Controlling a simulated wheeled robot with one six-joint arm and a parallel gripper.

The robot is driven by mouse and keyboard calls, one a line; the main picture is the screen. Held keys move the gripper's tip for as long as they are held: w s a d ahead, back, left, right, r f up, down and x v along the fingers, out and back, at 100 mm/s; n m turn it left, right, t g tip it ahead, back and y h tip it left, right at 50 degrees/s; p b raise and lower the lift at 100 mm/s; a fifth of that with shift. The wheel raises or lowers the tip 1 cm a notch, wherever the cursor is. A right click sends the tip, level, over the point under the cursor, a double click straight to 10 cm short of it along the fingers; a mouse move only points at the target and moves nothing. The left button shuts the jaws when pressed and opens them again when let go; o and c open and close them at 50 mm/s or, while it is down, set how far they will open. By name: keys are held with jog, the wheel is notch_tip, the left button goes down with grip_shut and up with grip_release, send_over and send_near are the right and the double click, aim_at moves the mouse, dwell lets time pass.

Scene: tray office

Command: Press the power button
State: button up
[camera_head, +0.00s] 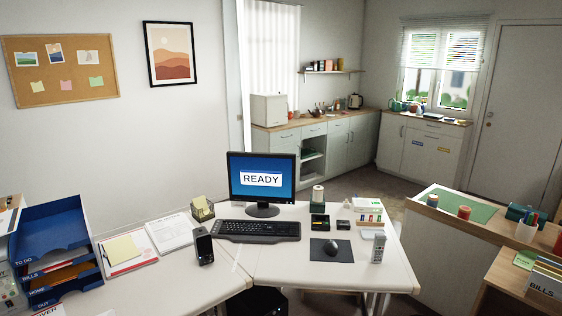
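The monitor (262,183) stands on the white desk (225,268) and is lit, with the word READY on a blue screen. A black keyboard (258,230) lies in front of it and a black mouse (331,247) sits on a dark mat to its right. No power button can be made out at this size. A dark shape (258,301) shows below the desk's front edge; I cannot tell what it is. My gripper is not in view.
Blue stacked trays (54,237) stand at the left. A small black upright device (203,246) stands left of the keyboard; a white upright one (378,248) stands right of the mouse. A counter (480,228) is at the right. Bare desk lies in front of the keyboard.

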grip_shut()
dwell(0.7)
